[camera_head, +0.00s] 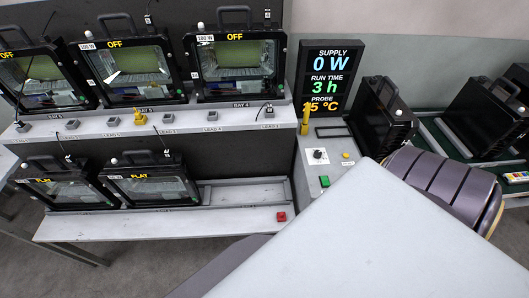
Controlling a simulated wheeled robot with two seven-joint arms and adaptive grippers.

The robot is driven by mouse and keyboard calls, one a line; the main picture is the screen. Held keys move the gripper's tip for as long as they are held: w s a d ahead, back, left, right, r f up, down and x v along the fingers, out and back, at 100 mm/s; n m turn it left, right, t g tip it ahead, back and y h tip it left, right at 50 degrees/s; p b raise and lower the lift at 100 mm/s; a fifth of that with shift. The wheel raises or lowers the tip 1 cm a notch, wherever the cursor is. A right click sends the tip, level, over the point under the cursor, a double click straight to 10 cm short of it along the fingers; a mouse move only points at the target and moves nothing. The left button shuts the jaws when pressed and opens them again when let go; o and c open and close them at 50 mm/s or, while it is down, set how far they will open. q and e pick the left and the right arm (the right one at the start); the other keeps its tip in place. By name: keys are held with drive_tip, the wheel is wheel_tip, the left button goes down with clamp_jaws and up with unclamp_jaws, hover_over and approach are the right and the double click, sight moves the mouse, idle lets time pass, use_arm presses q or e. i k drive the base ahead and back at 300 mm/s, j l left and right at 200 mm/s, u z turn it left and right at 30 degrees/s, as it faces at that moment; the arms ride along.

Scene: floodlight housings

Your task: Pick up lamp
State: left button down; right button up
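Several black floodlight lamps with handles and glass fronts are in view. On the upper shelf, a left lamp (45,79), a middle lamp (133,66) and a right lamp (240,58) each show a yellow "OFF". On the lower shelf, two smaller lamps, a left one (66,187) and a right one (150,182), each show "FLAT". Two more black housings are at the right, one by the console (386,112) and one on a green surface (484,114). Neither gripper is in view. Which lamp the task means cannot be told.
The supply display (331,76) reads 0 W and 3 h. Below it, the console (314,175) has a knob and green button. A red button (281,216) sits on the lower shelf's front edge (170,226), right of an empty bay (240,194). My own parts cover the lower right.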

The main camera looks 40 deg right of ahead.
sight(488, 120)
drive_tip(key=z, duration=3.1)
drive_tip(key=i+l+u, duration=0.1)
drive_tip(key=l, duration=0.3)
drive_tip(key=i+l+u, duration=0.1)
drive_tip(key=i+l, duration=0.15)
drive_tip(key=l, duration=0.15)
drive_tip(key=i+l+u, duration=0.15)
drive_tip(key=l, duration=0.25)
drive_tip(key=i+l+u, duration=0.1)
drive_tip(key=l, duration=0.35)
drive_tip(key=i+l+u, duration=0.1)
drive_tip(key=l, duration=0.35)
drive_tip(key=i+l+u, duration=0.1)
drive_tip(key=l, duration=0.35)
